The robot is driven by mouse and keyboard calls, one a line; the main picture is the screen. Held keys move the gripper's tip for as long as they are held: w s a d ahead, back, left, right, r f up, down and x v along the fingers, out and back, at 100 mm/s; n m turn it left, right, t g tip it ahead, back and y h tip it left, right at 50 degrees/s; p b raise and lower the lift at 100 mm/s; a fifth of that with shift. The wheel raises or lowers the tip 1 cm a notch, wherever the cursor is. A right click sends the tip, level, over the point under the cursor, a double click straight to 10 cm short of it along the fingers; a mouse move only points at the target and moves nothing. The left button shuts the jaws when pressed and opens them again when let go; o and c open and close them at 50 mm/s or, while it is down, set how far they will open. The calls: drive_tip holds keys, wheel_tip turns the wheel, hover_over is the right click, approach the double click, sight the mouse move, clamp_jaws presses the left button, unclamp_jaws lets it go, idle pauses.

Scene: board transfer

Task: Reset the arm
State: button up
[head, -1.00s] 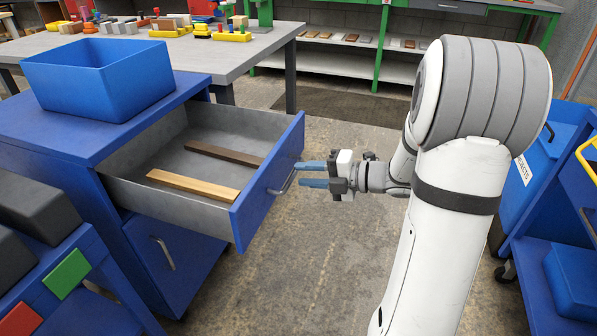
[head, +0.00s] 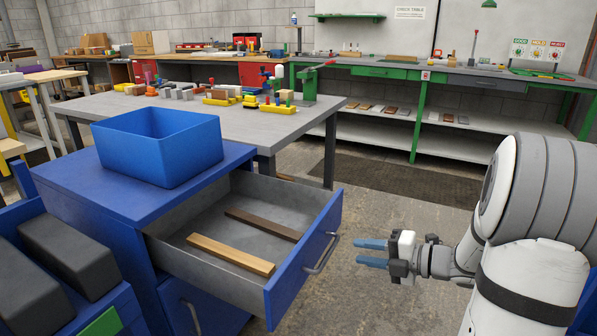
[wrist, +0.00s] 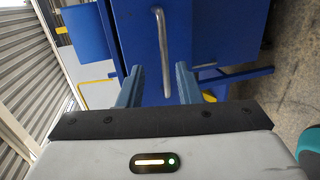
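My gripper (head: 371,253) is open and empty, its two blue fingers pointing left toward the open drawer, a little to the right of the drawer handle (head: 322,254). In the wrist view the fingers of my gripper (wrist: 157,85) stand apart, with the handle (wrist: 162,50) showing ahead between them. The drawer (head: 305,262) of the blue cabinet (head: 80,187) is pulled out. Inside it lie a light wooden board (head: 230,254) and a dark brown board (head: 263,224), side by side and apart.
A blue open bin (head: 158,155) stands on the cabinet top. A grey table (head: 250,130) with several small coloured parts is behind it. A green-framed bench (head: 420,75) stands at the back. Dark grey blocks (head: 70,255) sit at the lower left. Floor behind the gripper is clear.

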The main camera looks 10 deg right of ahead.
drive_tip(key=w+d+r+m+t+h+p, duration=0.1)
drive_tip(key=w+r+m+t+h+p, duration=0.15)
drive_tip(key=r+m+h+p, duration=0.35)
drive_tip(key=w+d+r+m+t+h+p, duration=0.1)
drive_tip(key=w+r+m+t+h+p, duration=0.15)
drive_tip(key=r, duration=0.55)
wheel_tip(320, 180, up, 8)
drive_tip(key=s+d+m+g+h+p, duration=0.2)
drive_tip(key=m+h+p, duration=0.3)
drive_tip(key=m+p, duration=0.3)
drive_tip(key=s+a+r+m+g+p, duration=0.2)
drive_tip(key=s+a+m+g+p, duration=0.1)
drive_tip(key=s, duration=0.4)
drive_tip(key=s+a+r+m+g+p, duration=0.3)
drive_tip(key=s+a+m+p, duration=0.1)
drive_tip(key=s, duration=0.3)
drive_tip(key=s+a+r+m+g+y+p, duration=0.1)
drive_tip(key=s+a+r+m+g+p, duration=0.2)
drive_tip(key=s, duration=0.5)
drive_tip(key=a+m+p, duration=0.1)
drive_tip(key=m+p, duration=0.1)
drive_tip(key=shift+r+p, duration=0.25)
drive_tip(key=shift+p, duration=0.1)
